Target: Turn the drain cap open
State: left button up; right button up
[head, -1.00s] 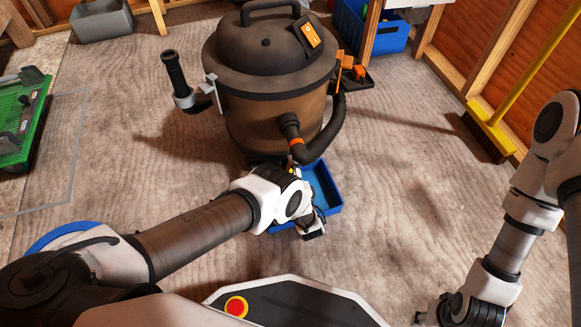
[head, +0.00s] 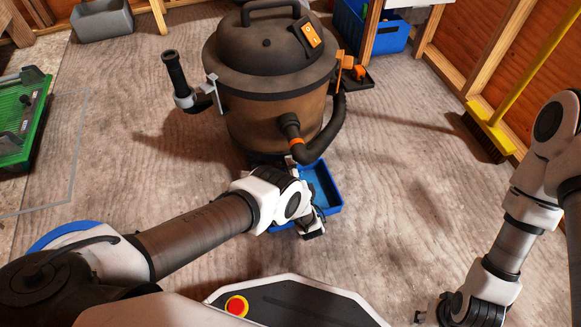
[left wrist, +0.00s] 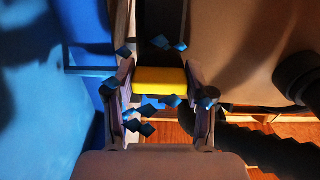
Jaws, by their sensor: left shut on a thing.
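The drain cap (left wrist: 160,81) is yellow and shows in the left wrist view between the two fingers of my left gripper (left wrist: 160,92), which is shut on it. In the head view the left gripper (head: 293,168) is at the foot of the brown shop vacuum (head: 270,112), below its hose port. The cap is hidden there by my wrist and fingers. The blue tray (head: 333,207) lies on the floor under and beside the gripper. My right gripper (head: 432,318) is partly cut off at the bottom edge, away from the vacuum, and its fingers are unclear.
A black hose (head: 327,145) curves close to the right of my left gripper. A green case (head: 22,118) is at the left. A yellow broom (head: 489,125) leans at the right wall. The floor between the vacuum and the broom is clear.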

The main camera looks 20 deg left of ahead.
pick_arm(q)
jog(key=o, duration=1.2)
jog(key=shift+a, duration=0.1)
jog(key=shift+c, duration=0.2)
jog(key=v, duration=0.7)
jog(key=shift+s, duration=0.2)
